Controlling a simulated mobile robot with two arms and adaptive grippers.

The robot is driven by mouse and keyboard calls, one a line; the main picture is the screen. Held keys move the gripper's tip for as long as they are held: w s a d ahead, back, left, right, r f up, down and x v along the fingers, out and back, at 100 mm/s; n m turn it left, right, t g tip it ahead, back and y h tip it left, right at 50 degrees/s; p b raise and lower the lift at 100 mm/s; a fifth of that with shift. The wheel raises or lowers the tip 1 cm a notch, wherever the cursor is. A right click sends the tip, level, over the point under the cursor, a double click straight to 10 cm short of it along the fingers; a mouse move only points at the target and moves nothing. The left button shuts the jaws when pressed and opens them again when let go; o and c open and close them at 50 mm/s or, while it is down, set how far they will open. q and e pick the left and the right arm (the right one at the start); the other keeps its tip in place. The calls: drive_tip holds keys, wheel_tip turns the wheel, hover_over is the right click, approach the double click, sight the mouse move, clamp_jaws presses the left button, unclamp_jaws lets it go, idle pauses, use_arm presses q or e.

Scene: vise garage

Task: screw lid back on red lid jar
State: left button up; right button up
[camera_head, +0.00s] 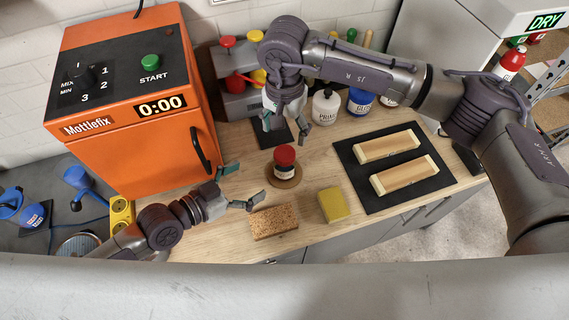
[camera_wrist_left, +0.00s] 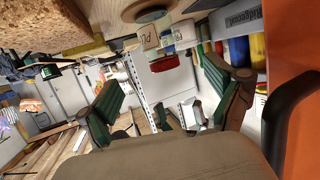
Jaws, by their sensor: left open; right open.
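The red-lid jar (camera_head: 284,171) stands upright on a round wooden coaster (camera_head: 294,181) at the table's middle. The red lid (camera_head: 285,155) sits on top of it; I cannot tell whether it is screwed tight. My left gripper (camera_head: 241,187) is open and empty, just left of the jar, with its fingers pointing towards it. In the left wrist view, which is upside down, the red lid (camera_wrist_left: 165,62) shows between the spread green finger pads. My right gripper (camera_head: 285,130) is open, pointing down behind and above the jar, not touching it.
An orange machine (camera_head: 150,130) stands at the left. A cork block (camera_head: 274,222) and a yellow sponge (camera_head: 333,204) lie in front of the jar. A black mat (camera_head: 437,181) with two wooden pieces lies right. Bottles, including a blue one (camera_head: 360,101), stand behind.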

sight(285, 153)
use_arm(q)
drive_tip(key=x, duration=1.2)
clamp_jaws()
use_arm(e)
drive_tip(key=m, duration=1.3)
drive_tip(key=shift+m, duration=0.3)
drive_tip(key=shift+f, duration=0.1)
drive_tip(key=shift+f, duration=3.95)
drive_tip(key=shift+c, duration=0.2)
